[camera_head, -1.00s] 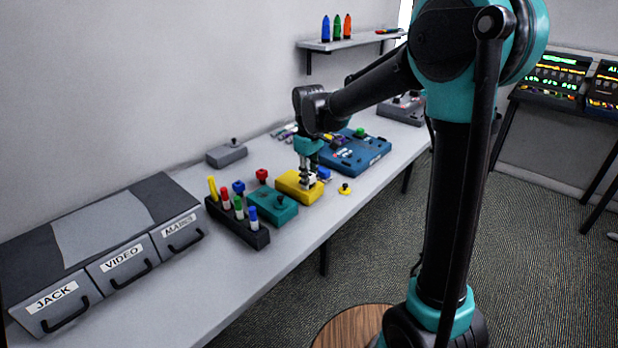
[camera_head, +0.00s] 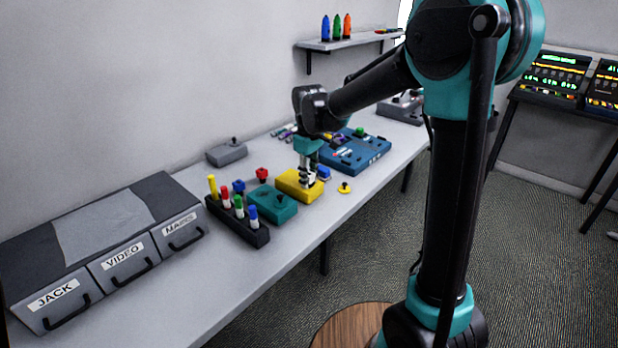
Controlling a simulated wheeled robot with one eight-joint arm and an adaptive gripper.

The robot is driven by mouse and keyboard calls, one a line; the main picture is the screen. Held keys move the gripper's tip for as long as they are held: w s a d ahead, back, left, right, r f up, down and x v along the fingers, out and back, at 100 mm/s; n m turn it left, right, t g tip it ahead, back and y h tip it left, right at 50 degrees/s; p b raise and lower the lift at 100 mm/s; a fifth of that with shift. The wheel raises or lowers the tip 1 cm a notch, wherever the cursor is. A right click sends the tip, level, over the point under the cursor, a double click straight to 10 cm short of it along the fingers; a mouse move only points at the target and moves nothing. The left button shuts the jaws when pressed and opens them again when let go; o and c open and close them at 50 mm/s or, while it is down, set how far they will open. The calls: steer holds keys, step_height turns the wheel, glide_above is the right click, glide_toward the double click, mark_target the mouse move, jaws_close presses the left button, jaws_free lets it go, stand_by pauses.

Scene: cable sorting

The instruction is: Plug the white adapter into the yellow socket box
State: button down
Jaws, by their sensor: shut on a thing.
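The yellow socket box (camera_head: 290,182) lies on the table between a teal box and a blue panel. My gripper (camera_head: 307,182) points down at the right part of the yellow box. It is shut on the white adapter (camera_head: 308,184), of which only a small pale part shows between and below the fingers. The adapter is at the top of the yellow box. I cannot tell whether it is seated in the socket or only touching, as the fingers hide the contact.
A teal box (camera_head: 272,203) and a black rack (camera_head: 238,222) with several coloured plugs stand to the left. A blue panel (camera_head: 355,152) lies behind to the right. A yellow piece (camera_head: 345,188) lies near the table's front edge.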

steer(key=shift+s+f, duration=0.2)
steer(key=shift+f, duration=0.15)
steer(key=c, duration=1.2)
jaws_free()
steer(key=shift+w+f, duration=0.15)
steer(key=shift+w, duration=0.05)
steer(key=o, duration=0.7)
steer(key=shift+r, duration=3.6)
